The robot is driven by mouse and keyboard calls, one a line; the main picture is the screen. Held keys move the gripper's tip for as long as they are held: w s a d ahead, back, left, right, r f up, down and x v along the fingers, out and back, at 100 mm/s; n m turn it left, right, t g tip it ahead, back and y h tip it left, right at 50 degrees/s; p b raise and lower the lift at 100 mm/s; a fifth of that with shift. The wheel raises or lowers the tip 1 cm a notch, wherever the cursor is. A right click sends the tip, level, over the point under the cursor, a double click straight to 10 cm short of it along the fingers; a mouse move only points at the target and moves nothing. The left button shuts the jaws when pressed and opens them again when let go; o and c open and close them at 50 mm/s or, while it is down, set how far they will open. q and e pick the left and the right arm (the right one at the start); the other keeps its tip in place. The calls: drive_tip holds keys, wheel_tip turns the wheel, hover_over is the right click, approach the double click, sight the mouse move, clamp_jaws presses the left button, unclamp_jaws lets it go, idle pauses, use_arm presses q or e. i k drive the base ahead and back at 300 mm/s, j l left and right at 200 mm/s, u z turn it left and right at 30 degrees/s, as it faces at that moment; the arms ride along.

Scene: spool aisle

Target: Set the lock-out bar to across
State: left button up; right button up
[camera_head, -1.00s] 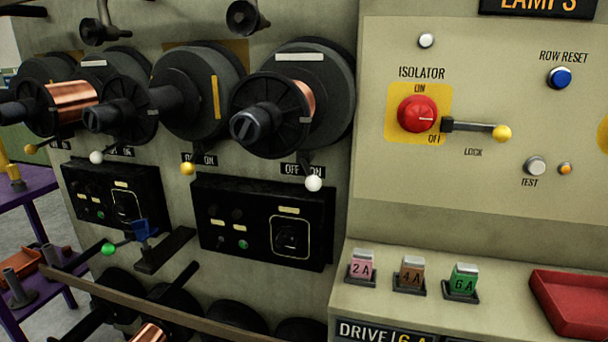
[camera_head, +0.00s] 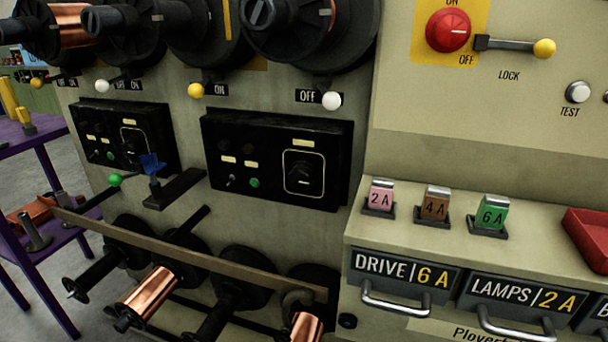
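The bar marked LOCK (camera_head: 510,45) is a dark lever with a yellow ball at its right end, on the cream panel at the upper right. It lies nearly level, pointing right, away from the isolator knob. Its pivot end is close beside the red isolator knob (camera_head: 448,31), which sits on a yellow plate with ON above and OFF below. Neither of my grippers is in view, and nothing touches the bar.
A ledge with fuse blocks (camera_head: 436,204) and a red tray (camera_head: 588,240) juts out below the panel. Labelled drawers with handles (camera_head: 410,303) are under it. Spools (camera_head: 150,295) and a long flat rail (camera_head: 190,252) project at the lower left. A purple table (camera_head: 52,150) stands far left.

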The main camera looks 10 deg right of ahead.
sight(545, 48)
drive_tip(key=z, duration=1.35)
